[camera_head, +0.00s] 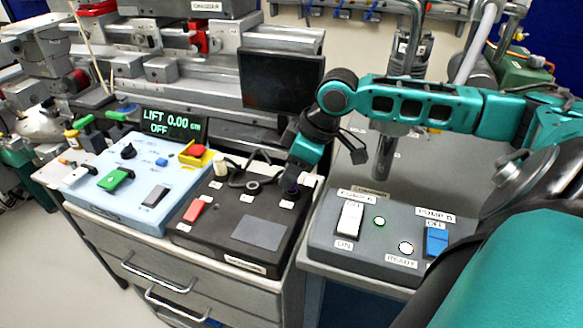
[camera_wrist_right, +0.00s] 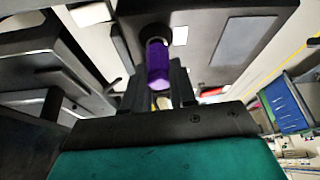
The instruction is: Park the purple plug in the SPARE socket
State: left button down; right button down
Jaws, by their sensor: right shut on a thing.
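The purple plug (camera_wrist_right: 158,66) sits between the fingers of my right gripper (camera_wrist_right: 156,92), which is shut on it. In the wrist view its far end meets a dark round socket (camera_wrist_right: 154,32) in the panel; I cannot tell how deep it sits. In the head view my right gripper (camera_head: 291,187) points down at the right side of the black socket box (camera_head: 213,225) and hides most of the plug. Another dark round socket (camera_head: 252,187) shows left of it. The small white labels are too small to read, so I cannot tell which is SPARE. My left gripper is not in view.
The black box also bears a red switch (camera_head: 194,210), a grey plate (camera_head: 262,233) and a dark cable (camera_head: 258,158). A light-blue lift panel (camera_head: 132,205) stands to its left, a grey pump box (camera_head: 330,240) to its right. A monitor (camera_head: 281,80) stands behind.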

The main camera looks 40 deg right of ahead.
jog(key=shift+f, duration=0.4)
dwell(0.5)
jog(key=c, duration=0.8)
grip_release()
pick_arm(q)
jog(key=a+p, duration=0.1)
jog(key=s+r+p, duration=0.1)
jog(key=p, duration=0.1)
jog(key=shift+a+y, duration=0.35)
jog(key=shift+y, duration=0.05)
pick_arm(e)
jog(key=v, duration=1.3)
jog(key=shift+f, duration=0.1)
